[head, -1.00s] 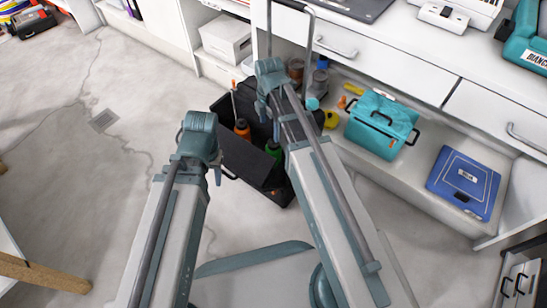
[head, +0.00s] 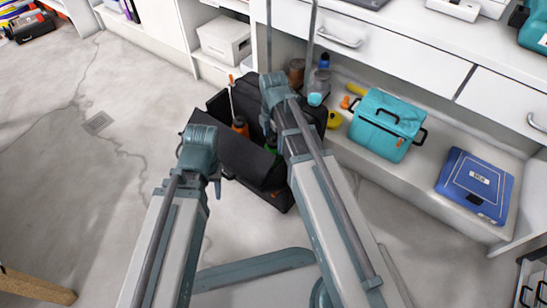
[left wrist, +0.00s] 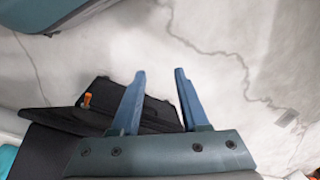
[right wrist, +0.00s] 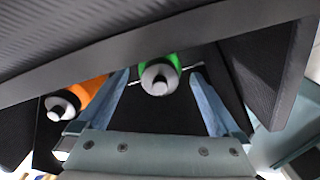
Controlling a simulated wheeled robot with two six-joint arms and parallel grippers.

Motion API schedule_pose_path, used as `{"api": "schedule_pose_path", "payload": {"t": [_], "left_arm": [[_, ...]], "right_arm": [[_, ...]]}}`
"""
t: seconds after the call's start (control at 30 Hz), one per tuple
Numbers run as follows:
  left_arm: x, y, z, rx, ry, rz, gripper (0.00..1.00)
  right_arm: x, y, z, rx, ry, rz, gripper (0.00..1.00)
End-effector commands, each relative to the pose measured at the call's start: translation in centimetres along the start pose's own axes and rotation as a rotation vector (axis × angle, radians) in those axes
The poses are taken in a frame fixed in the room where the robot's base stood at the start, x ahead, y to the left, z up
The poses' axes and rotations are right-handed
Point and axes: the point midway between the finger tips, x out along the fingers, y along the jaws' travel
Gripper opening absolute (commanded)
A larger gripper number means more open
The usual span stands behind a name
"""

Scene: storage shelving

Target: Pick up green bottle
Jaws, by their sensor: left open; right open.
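The green bottle (right wrist: 160,72) with a grey-white cap stands inside a black tool bag (right wrist: 150,110). In the right wrist view it lies between the open fingers of my right gripper (right wrist: 160,76), which do not visibly grip it. In the head view only a little of the green bottle (head: 271,147) shows beside my right arm, in the bag (head: 250,160). The right fingers are hidden there. My left gripper (left wrist: 160,72) is open and empty, above the floor beside the bag. In the head view, part of the left gripper (head: 217,188) shows left of the bag.
An orange bottle (right wrist: 85,95) stands in the bag, left of the green one. The bag's dark edge crosses the right wrist view. A teal case (head: 388,124) and a blue case (head: 475,186) are on the low shelf. Open floor (head: 90,190) lies to the left.

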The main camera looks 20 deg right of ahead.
Motion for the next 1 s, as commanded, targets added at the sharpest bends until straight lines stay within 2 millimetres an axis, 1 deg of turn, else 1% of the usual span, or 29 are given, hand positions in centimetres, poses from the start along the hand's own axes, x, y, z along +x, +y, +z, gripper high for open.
{"api": "schedule_pose_path", "payload": {"t": [0.03,0.07,0.33,0.37,0.4,0.47,0.5,0.57,0.6,0.67,0.7,0.9,1.0], "left_arm": [[1.02,0.1,-0.07,0.0,0.001,0.0,0.45],[1.15,0.11,-0.08,0.0,0.001,0.0,0.45],[1.03,0.1,-0.08,0.0,0.001,0.0,0.45],[1.03,0.1,-0.08,0.0,0.001,0.0,0.45],[1.03,0.1,-0.08,0.0,0.001,0.0,0.45],[1.03,0.1,-0.07,0.0,0.001,0.0,0.45],[1.03,0.1,-0.08,0.0,0.001,0.0,0.45],[1.03,0.1,-0.07,0.0,0.001,0.0,0.45],[1.03,0.1,-0.07,0.0,0.001,0.0,0.45],[1.03,0.1,-0.07,0.0,0.001,0.0,0.45],[1.04,0.1,-0.07,0.0,0.001,0.0,0.45],[1.04,0.1,-0.07,0.0,0.001,0.0,0.45],[1.04,0.1,-0.07,0.0,0.001,0.0,0.45]], "right_arm": [[1.03,0.02,-0.01,0.0,0.0,0.0,1.0],[1.16,0.02,-0.01,0.0,0.0,0.0,1.0],[1.04,0.02,-0.02,0.0,0.0,0.0,1.0],[1.04,0.02,-0.02,0.0,0.0,0.0,0.96],[1.04,0.02,-0.02,0.0,0.0,0.0,0.89],[1.04,0.02,-0.01,0.0,0.0,0.0,0.78],[1.04,0.02,-0.01,0.0,0.0,0.0,0.71],[1.04,0.02,-0.01,0.0,0.0,0.0,0.6],[1.04,0.02,-0.01,0.0,0.0,0.0,0.53],[1.04,0.02,-0.01,0.0,0.0,0.0,0.42],[1.04,0.01,-0.01,0.0,0.0,0.0,0.35],[1.05,0.01,-0.01,0.001,0.0,0.0,0.0],[1.05,0.0,-0.01,0.001,0.0,0.0,0.0]]}}
